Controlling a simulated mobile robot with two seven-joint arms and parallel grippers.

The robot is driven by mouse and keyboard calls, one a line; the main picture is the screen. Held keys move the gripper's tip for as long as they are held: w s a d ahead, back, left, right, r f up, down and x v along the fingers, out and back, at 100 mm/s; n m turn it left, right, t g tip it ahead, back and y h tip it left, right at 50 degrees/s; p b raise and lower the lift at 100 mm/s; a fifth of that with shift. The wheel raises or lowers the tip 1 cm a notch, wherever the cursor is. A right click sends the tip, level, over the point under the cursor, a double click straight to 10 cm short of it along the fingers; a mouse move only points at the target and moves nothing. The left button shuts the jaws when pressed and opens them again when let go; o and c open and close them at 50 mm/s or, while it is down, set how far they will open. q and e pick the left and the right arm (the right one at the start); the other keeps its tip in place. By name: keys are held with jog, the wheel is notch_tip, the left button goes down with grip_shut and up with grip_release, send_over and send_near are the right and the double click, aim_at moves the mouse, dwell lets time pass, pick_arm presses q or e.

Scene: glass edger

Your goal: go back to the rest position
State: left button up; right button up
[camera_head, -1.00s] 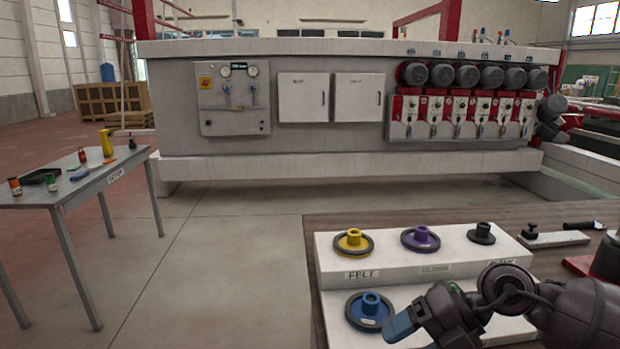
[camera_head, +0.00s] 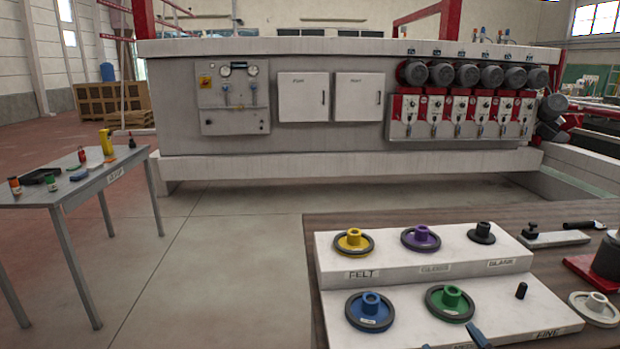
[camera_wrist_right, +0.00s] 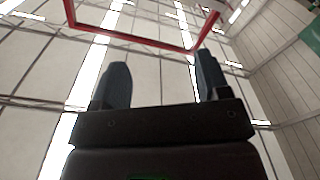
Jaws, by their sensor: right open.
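My right gripper (camera_wrist_right: 160,85) shows in the right wrist view with its two dark fingers apart and nothing between them. That view looks up at the ceiling and a red frame. In the head view only a small blue-grey tip (camera_head: 476,335) shows at the bottom edge, in front of the rack; it seems to be part of my right gripper. The rest of the right arm is out of that picture. My left gripper is not in view.
A white stepped rack (camera_head: 335,251) on a brown table (camera_head: 585,212) holds yellow (camera_head: 354,240), purple (camera_head: 421,237), blue (camera_head: 369,309) and green (camera_head: 450,301) wheels. A pale wheel (camera_head: 596,307) lies at right. A grey side table (camera_head: 90,187) stands left; the floor between is clear.

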jog(key=s+d+f+m+g+h, duration=0.4)
jog(key=s+d+f+m+g, duration=0.15)
jog(key=s+f+g, duration=0.4)
jog(key=s+f+m+g+y, duration=0.1)
jog(key=s+f+g, duration=0.6)
jog(key=s, duration=0.7)
jog(key=w+f+t, duration=0.7)
jog(key=f+t, duration=0.2)
jog(key=f, duration=0.2)
jog(key=shift+w+a+f+n+y, duration=0.15)
jog(key=shift+f+n+y, duration=0.2)
jog(key=shift+y, duration=0.05)
